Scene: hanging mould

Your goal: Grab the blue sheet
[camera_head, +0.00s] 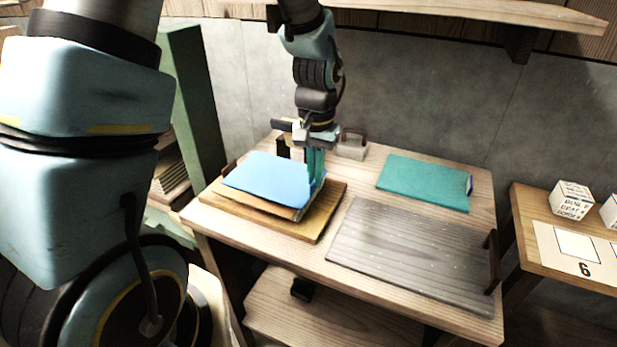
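The blue sheet (266,178) lies nearly flat on top of a stack, over a brown sheet or board (262,205), on a wooden board (318,228) at the left of the table. My gripper (312,172) points down at the right edge of the blue sheet. A teal finger overlaps that edge in the view. I cannot tell whether the fingers touch or pinch the sheet, as the far side of the gripper is hidden.
The wooden table (345,260) also bears a teal folder-like slab (424,182), a grey ribbed board (410,250) with a dark handle, and a small handled block (352,146) behind my gripper. A side table (545,250) with white cubes stands right. A shelf (470,10) overhangs the back.

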